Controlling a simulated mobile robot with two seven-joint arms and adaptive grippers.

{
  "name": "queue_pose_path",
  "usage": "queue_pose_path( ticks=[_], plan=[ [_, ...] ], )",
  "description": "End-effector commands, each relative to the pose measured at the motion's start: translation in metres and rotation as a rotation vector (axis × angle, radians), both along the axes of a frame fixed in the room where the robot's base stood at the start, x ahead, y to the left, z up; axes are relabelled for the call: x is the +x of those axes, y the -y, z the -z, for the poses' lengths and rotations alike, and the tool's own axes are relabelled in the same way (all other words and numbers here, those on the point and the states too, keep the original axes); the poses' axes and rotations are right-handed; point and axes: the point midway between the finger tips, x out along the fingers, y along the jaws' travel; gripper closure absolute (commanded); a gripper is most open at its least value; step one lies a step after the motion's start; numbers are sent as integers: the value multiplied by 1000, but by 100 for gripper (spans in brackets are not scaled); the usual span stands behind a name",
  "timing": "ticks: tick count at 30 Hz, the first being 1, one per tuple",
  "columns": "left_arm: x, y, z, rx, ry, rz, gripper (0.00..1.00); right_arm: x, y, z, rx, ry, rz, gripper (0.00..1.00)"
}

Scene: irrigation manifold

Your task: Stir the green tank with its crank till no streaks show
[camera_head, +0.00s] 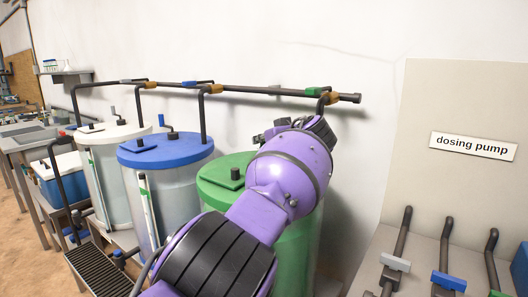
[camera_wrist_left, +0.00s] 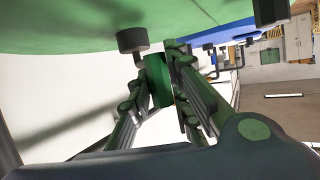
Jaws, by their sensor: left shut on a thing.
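The green tank (camera_head: 300,250) stands right of the blue one, its green lid (camera_head: 222,172) partly covered by my purple left arm. Its lid also fills the top of the left wrist view (camera_wrist_left: 80,25), seen tilted over. In the head view the gripper (camera_head: 268,134) is mostly hidden behind my arm, and the crank is hidden too. Streaks inside the tank cannot be made out. My right gripper is not in view.
A blue-lidded tank (camera_head: 168,148) and a white-lidded tank (camera_head: 112,131) stand to the left. A dark pipe (camera_head: 240,89) with coloured valves runs along the wall above. At right, several levered pipes stand below the "dosing pump" sign (camera_head: 473,146).

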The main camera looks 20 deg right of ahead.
Motion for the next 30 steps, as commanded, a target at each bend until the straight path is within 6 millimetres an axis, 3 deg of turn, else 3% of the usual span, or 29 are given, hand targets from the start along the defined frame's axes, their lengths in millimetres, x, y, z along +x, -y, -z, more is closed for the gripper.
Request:
queue_pose_path(
  ticks=[10,11,15,30],
  plan=[
    [0,1,-2,-5,3,1,100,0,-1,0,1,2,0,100],
    [0,1,-2,-5,3,1,79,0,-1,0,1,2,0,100],
    [0,1,-1,-4,3,0,63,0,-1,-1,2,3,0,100],
    [-7,3,-3,-3,2,2,63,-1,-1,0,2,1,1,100]
  ],
)
